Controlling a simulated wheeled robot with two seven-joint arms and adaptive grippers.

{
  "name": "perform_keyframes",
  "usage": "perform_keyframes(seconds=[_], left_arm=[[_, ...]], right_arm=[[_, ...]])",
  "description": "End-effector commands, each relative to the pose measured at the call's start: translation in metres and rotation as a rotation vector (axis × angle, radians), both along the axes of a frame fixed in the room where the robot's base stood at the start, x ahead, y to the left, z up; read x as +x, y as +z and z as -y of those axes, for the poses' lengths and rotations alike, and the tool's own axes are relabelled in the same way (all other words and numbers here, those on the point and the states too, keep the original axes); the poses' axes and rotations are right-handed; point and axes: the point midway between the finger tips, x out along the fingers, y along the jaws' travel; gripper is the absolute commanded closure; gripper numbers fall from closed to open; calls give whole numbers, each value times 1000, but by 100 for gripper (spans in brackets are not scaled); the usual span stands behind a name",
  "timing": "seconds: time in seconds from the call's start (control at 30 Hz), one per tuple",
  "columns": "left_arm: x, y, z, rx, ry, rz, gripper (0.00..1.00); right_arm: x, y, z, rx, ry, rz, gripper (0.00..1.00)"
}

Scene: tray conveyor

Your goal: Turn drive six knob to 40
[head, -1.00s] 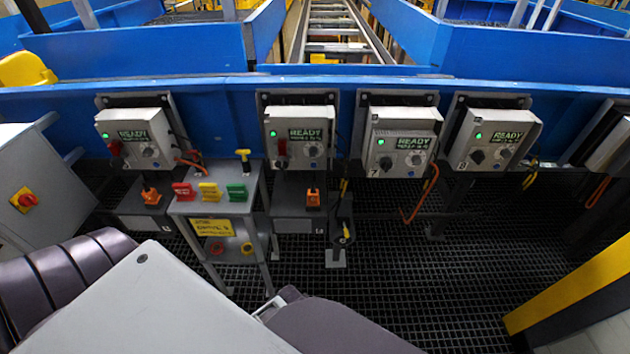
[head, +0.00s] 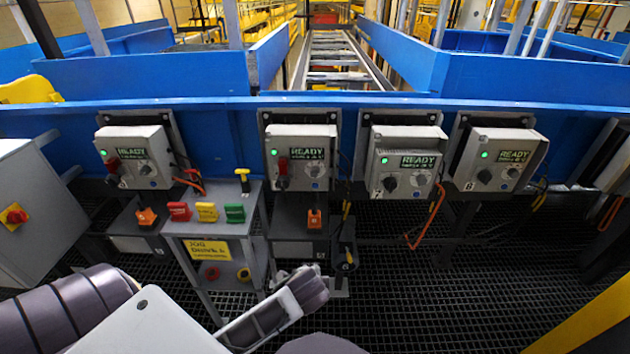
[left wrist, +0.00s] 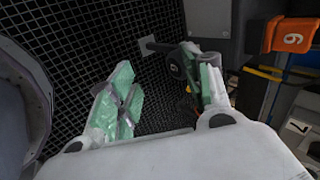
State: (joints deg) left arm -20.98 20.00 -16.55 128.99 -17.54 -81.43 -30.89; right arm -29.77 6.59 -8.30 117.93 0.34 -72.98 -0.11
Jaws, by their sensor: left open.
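The second drive box from the left (head: 300,145) is grey, with a lit green lamp and a READY display. Its own number is not readable, but it hangs beside the box marked 7. A red piece and dark switch (head: 282,172) sit at its lower left, and a round grey-blue knob (head: 316,170) at its lower right. The knob's setting is too small to read. In the left wrist view my left gripper (left wrist: 165,98) is open and empty, its green-padded fingers over the black grating. My right gripper is not seen.
Box 7 (head: 408,160) and box 8 (head: 500,160) hang to the right, another drive box (head: 135,155) to the left. A grey stand (head: 215,227) with red, yellow and green pieces stands in front. Grating floor at right is open.

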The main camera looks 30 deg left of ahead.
Motion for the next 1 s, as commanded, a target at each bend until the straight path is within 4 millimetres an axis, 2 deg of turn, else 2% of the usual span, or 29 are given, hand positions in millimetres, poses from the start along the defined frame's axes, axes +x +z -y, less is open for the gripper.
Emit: perform_keyframes(seconds=[0.1,0.5,1.0], left_arm=[[16,22,-9,162,-125,24,50],[64,88,-35,752,-473,27,50],[110,165,-59,1523,-727,-116,50]], right_arm=[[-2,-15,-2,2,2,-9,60],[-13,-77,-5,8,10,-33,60],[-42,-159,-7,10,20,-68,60]])
